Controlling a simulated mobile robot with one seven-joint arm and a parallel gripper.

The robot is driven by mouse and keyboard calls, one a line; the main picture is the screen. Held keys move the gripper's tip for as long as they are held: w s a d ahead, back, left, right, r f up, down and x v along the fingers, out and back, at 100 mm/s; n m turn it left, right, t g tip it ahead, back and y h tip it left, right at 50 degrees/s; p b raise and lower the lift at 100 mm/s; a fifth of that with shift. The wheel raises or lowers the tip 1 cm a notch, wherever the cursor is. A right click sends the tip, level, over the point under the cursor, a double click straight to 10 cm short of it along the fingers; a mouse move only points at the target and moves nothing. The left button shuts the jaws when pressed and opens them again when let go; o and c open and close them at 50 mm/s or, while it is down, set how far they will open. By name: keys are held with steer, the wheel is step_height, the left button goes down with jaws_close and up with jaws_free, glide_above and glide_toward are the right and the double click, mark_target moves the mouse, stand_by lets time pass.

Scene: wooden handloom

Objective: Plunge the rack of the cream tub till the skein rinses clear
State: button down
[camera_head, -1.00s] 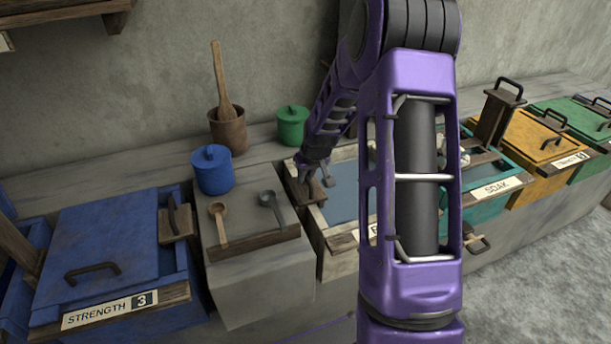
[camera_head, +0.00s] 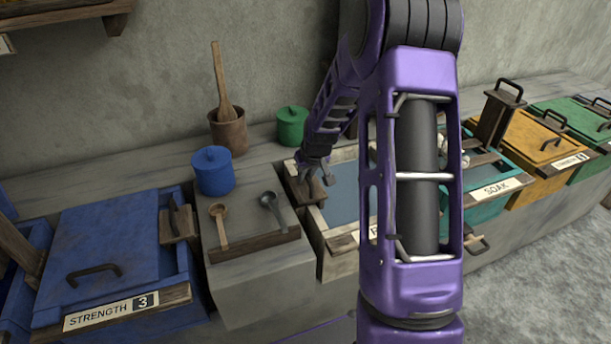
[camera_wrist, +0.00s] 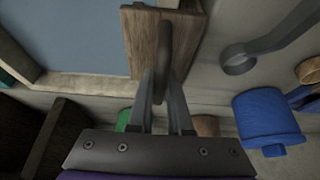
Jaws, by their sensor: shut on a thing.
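The cream tub (camera_head: 336,240) stands at mid-counter with blue-grey liquid (camera_head: 347,186) in it. My arm covers its right part. Its rack shows as a wooden plate (camera_head: 304,194) with a dark upright handle (camera_wrist: 164,60) at the tub's left end. My gripper (camera_head: 319,180) is shut on that handle, with one finger on each side of it in the wrist view (camera_wrist: 164,100). The rack's lower part is hidden. I see no skein in the visible part of the liquid.
Left of the tub are a block with two spoons (camera_head: 269,208), a blue lidded pot (camera_head: 212,173) and the blue STRENGTH tub (camera_head: 120,240). A green pot (camera_head: 292,127) stands behind. Teal SOAK (camera_head: 485,205), yellow (camera_head: 535,145) and green tubs (camera_head: 575,118) stand to the right.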

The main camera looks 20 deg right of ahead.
step_height(320, 180, up, 14)
steer(key=p, duration=0.8)
steer(key=shift+r, duration=0.15)
step_height(320, 180, down, 11)
steer(key=b, duration=0.8)
steer(key=shift+b, duration=0.3)
steer(key=shift+f+b, duration=0.45)
steer(key=shift+f, duration=1.85)
steer(key=shift+s+f, duration=0.2)
